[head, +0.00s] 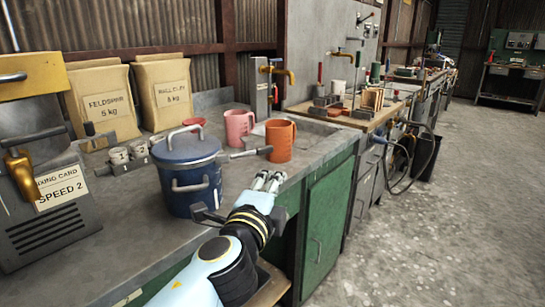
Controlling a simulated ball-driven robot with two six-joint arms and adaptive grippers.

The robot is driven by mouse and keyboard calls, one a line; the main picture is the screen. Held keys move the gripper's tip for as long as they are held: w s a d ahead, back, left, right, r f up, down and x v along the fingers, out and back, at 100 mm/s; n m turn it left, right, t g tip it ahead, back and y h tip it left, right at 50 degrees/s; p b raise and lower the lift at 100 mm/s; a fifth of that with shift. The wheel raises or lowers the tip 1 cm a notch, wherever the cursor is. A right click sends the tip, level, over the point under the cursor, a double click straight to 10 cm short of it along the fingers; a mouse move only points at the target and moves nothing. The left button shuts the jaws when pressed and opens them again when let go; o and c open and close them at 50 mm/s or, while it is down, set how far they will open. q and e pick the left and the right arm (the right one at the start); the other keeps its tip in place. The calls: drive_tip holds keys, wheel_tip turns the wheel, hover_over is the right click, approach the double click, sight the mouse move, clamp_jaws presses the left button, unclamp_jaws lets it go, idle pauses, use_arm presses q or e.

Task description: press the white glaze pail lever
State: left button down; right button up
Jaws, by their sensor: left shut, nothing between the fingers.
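A dark blue lidded pail (191,185) stands upright on the grey counter. Its lid has a grey top handle, and a loop handle is on its front. I see no white pail and no label on the blue one. My left gripper (268,181) is shut and empty, to the right of the pail and below the bar, apart from it, near the counter's front edge. My right gripper is not in view.
An orange mug (280,141) and a pink mug (238,127) stand behind the bar. Two paper bags (101,102) and a grey machine (45,200) stand at left. A brass tap (277,71) is over the sink. Open floor (430,220) lies at right.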

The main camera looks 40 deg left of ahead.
sight(250, 146)
use_arm(q)
drive_tip(key=w+a+p, duration=0.1)
drive_tip(key=w+a, duration=0.5)
drive_tip(key=w, duration=0.2)
drive_tip(key=shift+w, duration=0.35)
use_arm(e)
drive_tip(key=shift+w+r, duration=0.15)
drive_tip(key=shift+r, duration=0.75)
use_arm(q)
drive_tip(key=shift+a, duration=0.1)
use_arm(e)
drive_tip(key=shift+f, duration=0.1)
